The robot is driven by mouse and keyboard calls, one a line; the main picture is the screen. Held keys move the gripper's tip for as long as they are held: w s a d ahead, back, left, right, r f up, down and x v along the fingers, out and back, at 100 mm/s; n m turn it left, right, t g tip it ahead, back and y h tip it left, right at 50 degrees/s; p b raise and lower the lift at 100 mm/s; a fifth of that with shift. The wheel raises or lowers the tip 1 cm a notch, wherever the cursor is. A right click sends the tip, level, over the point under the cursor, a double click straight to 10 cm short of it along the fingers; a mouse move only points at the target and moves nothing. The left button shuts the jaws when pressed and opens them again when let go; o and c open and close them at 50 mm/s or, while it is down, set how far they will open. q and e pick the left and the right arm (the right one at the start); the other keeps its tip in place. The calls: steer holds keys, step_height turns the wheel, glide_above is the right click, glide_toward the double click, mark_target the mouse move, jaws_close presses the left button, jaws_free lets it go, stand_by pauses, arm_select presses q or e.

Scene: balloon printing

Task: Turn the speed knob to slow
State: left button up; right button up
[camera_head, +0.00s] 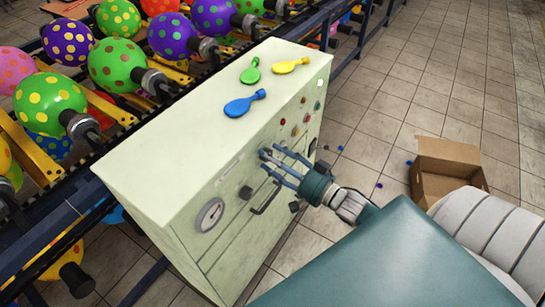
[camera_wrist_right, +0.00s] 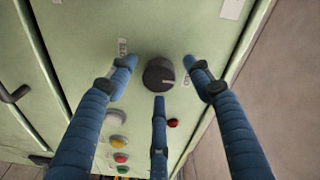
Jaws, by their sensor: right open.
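The speed knob (camera_wrist_right: 158,74) is a dark round dial on the pale green control cabinet (camera_head: 150,170). A light pointer mark on it faces right in the right wrist view. Small labels sit at its upper left (camera_wrist_right: 122,47) and right (camera_wrist_right: 187,79); I cannot read them surely. My right gripper (camera_head: 270,164) has three blue fingers spread open around the knob, one at each side and one below in the wrist view. A gap shows between fingertips and knob there. In the head view the fingers hide the knob. My left gripper is out of view.
Coloured buttons (camera_wrist_right: 118,142), a red button (camera_wrist_right: 173,123), a gauge (camera_head: 210,214) and a black handle (camera_head: 265,198) are on the same panel. Blue (camera_head: 244,104), green (camera_head: 250,72) and yellow (camera_head: 291,66) flat balloons lie on top. An open cardboard box (camera_head: 425,185) stands on the floor.

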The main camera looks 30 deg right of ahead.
steer(key=c, duration=1.1)
steer(key=shift+c, duration=0.2)
steer(key=shift+w+d+r+n, duration=0.1)
steer(key=shift+r+n, duration=0.05)
steer(key=shift+n, duration=0.35)
steer(key=shift+n+y+b, duration=0.55)
steer(key=shift+n+b, duration=0.45)
steer(key=shift+n, duration=3.65)
steer(key=shift+n+y+b, duration=0.6)
steer(key=shift+n+b, duration=0.4)
steer(key=shift+n, duration=3.7)
steer(key=shift+n+y+b, duration=0.55)
steer(key=shift+n+b, duration=0.45)
steer(key=shift+n, duration=3.65)
